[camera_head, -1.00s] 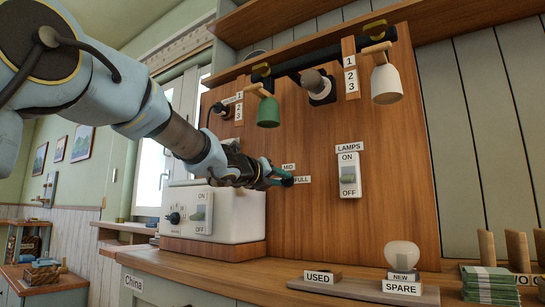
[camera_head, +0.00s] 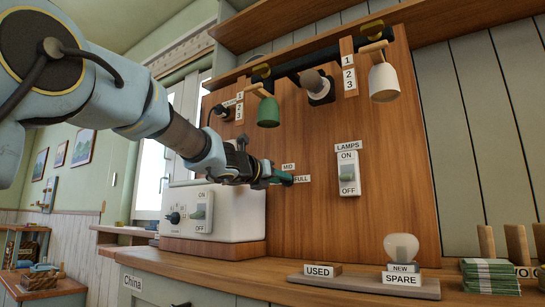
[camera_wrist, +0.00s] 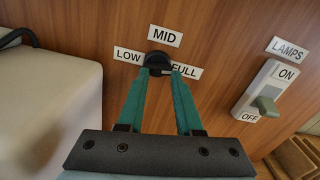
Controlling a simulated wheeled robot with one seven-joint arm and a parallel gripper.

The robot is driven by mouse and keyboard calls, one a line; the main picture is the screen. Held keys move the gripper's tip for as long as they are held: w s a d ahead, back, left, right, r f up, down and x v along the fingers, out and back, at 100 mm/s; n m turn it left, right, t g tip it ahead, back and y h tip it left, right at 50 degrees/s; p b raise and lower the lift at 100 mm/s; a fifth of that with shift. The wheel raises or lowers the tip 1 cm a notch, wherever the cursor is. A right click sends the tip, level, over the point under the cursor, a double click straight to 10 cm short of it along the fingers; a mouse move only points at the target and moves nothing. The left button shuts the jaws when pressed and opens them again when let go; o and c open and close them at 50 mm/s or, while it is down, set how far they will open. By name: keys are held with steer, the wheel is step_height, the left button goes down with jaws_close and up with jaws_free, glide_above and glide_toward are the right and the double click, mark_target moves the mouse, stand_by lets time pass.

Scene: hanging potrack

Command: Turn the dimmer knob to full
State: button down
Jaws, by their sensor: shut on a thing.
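The dimmer knob (camera_wrist: 157,61) is a small dark round knob on the wooden board, between the LOW, MID (camera_wrist: 165,36) and FULL (camera_wrist: 185,71) labels in the wrist view. My gripper (camera_wrist: 159,70) has its teal fingers shut on the knob, one on each side. The right finger covers part of the FULL label. A pale mark shows at the knob's lower edge, but I cannot tell clearly where the knob points. In the head view my gripper (camera_head: 288,178) reaches the board from the left, just left of the FULL label, and hides the knob.
The LAMPS switch (camera_head: 348,174) is right of the knob. A white box (camera_head: 235,212) with its own dial and switch stands below my wrist. Green (camera_head: 268,112) and white (camera_head: 385,82) lamps hang above. A spare bulb (camera_head: 401,247) stands on the counter at right.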

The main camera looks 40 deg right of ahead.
steer(key=shift+s+d+r+m, duration=0.1)
steer(key=shift+d+r+m, duration=0.3)
steer(key=shift+d, duration=0.1)
steer(key=shift+m+b, duration=0.5)
steer(key=shift+m, duration=0.1)
steer(key=c, duration=0.7)
jaws_free()
steer(key=o, duration=0.3)
steer(key=shift+s+a+f, duration=0.2)
steer(key=shift+s+a, duration=0.05)
steer(key=shift+s, duration=0.05)
steer(key=shift+o, duration=0.4)
steer(key=shift+s+a+f+b, duration=0.15)
steer(key=shift+a+f+b, duration=0.1)
steer(key=shift+b, duration=0.1)
steer(key=w+v, duration=0.1)
steer(key=v, duration=0.9)
steer(key=shift+a, duration=0.35)
